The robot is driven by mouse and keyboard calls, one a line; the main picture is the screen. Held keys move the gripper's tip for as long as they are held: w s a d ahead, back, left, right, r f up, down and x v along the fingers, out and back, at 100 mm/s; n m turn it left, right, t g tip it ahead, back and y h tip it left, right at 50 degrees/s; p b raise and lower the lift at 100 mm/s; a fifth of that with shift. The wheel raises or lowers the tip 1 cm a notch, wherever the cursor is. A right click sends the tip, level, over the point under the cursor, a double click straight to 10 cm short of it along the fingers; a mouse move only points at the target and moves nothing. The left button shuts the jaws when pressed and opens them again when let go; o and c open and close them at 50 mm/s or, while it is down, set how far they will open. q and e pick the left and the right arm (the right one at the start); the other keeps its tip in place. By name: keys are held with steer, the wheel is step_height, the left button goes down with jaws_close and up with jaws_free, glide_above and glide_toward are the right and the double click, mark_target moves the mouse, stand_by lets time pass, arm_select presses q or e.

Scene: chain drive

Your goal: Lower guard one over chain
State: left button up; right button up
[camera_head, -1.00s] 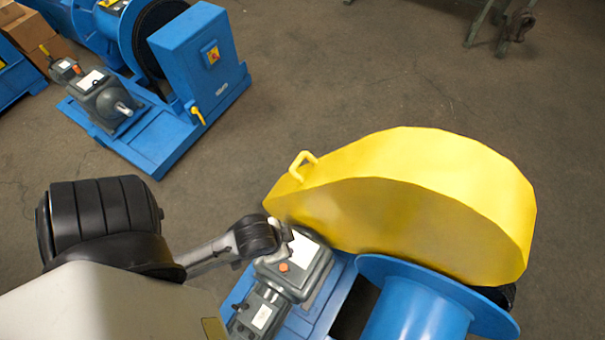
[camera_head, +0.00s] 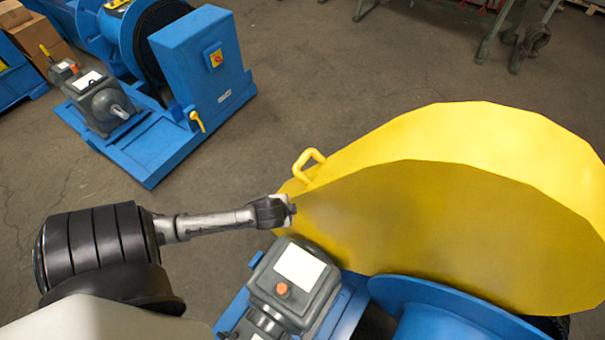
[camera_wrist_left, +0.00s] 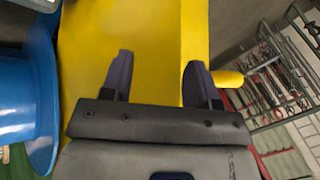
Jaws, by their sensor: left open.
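The yellow guard (camera_head: 440,225) covers the chain side of the near blue machine in the head view. Its yellow loop handle (camera_head: 308,165) stands at the guard's left end. The chain is hidden. My left gripper (camera_head: 288,209) is at the guard's left end, just below the handle. In the left wrist view its two dark fingers (camera_wrist_left: 157,82) are apart, with the guard's yellow face (camera_wrist_left: 150,40) behind them. The handle (camera_wrist_left: 229,78) sticks out to the right of the right finger, outside the jaws. Whether the fingers touch the guard I cannot tell.
A grey gearbox (camera_head: 295,285) with an orange cap lies just below my left gripper. A blue drum flange (camera_head: 440,300) is beside the guard. A second blue machine (camera_head: 150,120) stands at upper left. Bare floor (camera_head: 330,75) lies between. The wrist view shows a tool rack (camera_wrist_left: 280,75).

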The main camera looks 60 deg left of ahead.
arm_select(q)
steer(key=w+a+f+y+b, duration=0.1)
steer(key=w+a+f+b, duration=0.15)
steer(key=a, duration=0.25)
steer(key=w+a+f+m+t+b, duration=0.1)
steer(key=a+f+b, duration=0.3)
steer(key=w+a+f+y+b, duration=0.1)
steer(key=w+a+f+b, duration=0.15)
steer(key=a, duration=0.25)
steer(key=m+t+h+b, duration=0.4)
steer(key=m+t+h, duration=0.6)
steer(key=m+h, duration=0.9)
glide_toward(304, 159)
steer(key=x, duration=0.6)
steer(key=f+x, duration=0.1)
steer(key=x, duration=0.2)
steer(key=shift+w+p, duration=0.4)
steer(key=shift+w, duration=0.15)
arm_select(e)
step_height(304, 159, down, 15)
steer(key=shift+r, duration=0.15)
arm_select(q)
steer(key=shift+c, duration=0.4)
arm_select(e)
steer(key=shift+a, duration=0.15)
arm_select(q)
jaws_close()
arm_select(e)
steer(key=shift+w, duration=0.1)
